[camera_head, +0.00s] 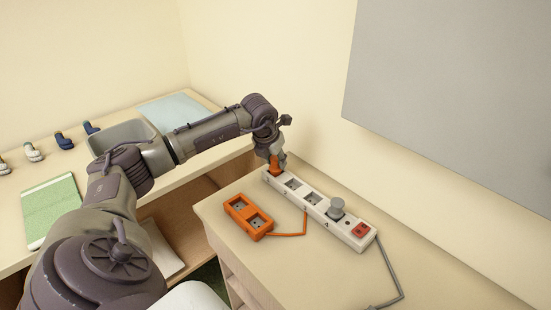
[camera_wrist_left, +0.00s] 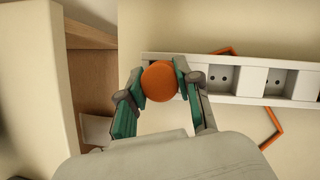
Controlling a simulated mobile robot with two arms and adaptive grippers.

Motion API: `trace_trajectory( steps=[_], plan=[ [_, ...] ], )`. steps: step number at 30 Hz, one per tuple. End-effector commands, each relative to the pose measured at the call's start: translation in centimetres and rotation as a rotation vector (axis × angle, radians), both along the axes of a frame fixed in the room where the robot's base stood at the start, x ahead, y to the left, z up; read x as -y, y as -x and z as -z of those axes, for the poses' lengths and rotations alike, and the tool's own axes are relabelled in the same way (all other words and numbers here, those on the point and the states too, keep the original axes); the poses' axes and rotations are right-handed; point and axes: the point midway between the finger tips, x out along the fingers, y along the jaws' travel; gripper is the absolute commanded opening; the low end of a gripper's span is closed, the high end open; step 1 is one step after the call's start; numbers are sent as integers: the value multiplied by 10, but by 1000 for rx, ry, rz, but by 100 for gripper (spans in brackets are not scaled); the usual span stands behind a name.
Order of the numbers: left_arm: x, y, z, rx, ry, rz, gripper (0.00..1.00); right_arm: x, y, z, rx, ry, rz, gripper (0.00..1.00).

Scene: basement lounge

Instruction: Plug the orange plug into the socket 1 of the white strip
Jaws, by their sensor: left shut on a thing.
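The orange plug (camera_head: 277,163) is at the far left end of the white strip (camera_head: 326,214) in the head view. My left gripper (camera_head: 275,160) is shut on it. In the left wrist view the round orange plug (camera_wrist_left: 159,81) sits between the two fingertips (camera_wrist_left: 160,80), over the strip's end (camera_wrist_left: 235,98). Whether it is seated in the end socket or just above it, I cannot tell; plug and fingers hide that socket. Two open sockets show beside it, and a grey plug (camera_head: 336,207) stands near the red switch (camera_head: 361,230). My right gripper is not in view.
An orange two-socket block (camera_head: 248,216) with an orange cable lies in front of the strip. A grey cable (camera_head: 389,269) leaves the strip's right end. A grey bin (camera_head: 122,132), a green cloth (camera_head: 51,208) and several small items are on the left table.

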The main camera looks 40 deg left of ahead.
Motion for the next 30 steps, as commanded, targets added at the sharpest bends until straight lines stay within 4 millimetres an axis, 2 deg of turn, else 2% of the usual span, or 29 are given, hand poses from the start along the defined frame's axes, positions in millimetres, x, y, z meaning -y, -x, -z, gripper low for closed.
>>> trace_trajectory(
  steps=[11, 12, 17, 26, 30],
  plan=[
    [0, 0, 4, 2, 0, 0, 0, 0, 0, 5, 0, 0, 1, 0],
    [0, 0, 4, 2, 0, 0, 35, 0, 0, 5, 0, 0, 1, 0],
    [0, 0, 4, 2, 0, 0, 62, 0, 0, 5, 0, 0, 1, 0],
    [0, 0, 4, 1, 0, 0, 63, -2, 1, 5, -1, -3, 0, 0],
    [0, 3, -6, 4, 0, 0, 63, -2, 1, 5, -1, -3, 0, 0]
  ],
)
